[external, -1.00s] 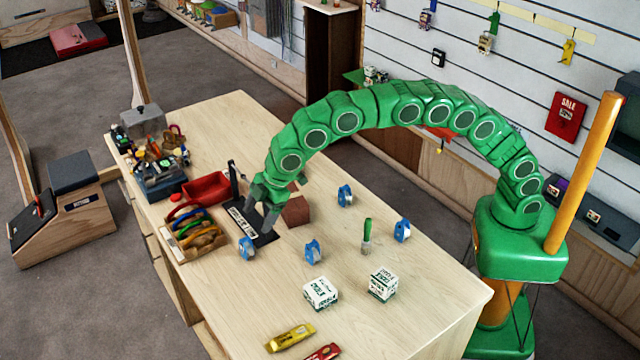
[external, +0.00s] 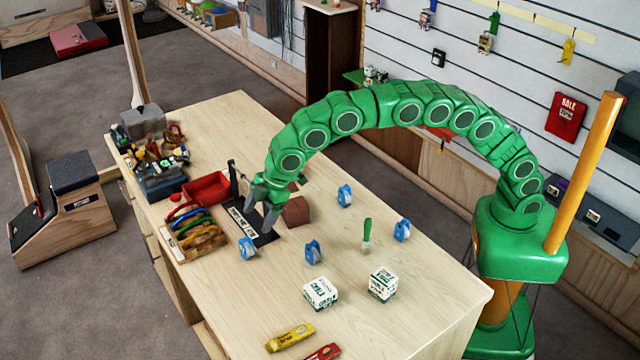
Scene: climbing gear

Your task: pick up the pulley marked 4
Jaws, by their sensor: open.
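Several blue and silver pulleys stand on the wooden table: one pulley (external: 247,248) at the front left, close to my gripper, another pulley (external: 313,252) in the middle, a third pulley (external: 345,195) farther back and one more pulley (external: 402,231) at the right. Any number on them is too small to read, so I cannot tell which is marked 4. My gripper (external: 262,222) is open and empty, pointing down over the black base of a small stand (external: 266,238), just behind and right of the front left pulley.
A brown block (external: 296,211) sits right of my gripper. A red tray (external: 208,188) and a wooden crate (external: 190,252) with coloured gear are on the left. Two white boxes (external: 320,293) (external: 383,284), a green-handled brush (external: 367,236) and a yellow tool (external: 290,338) lie nearer the front.

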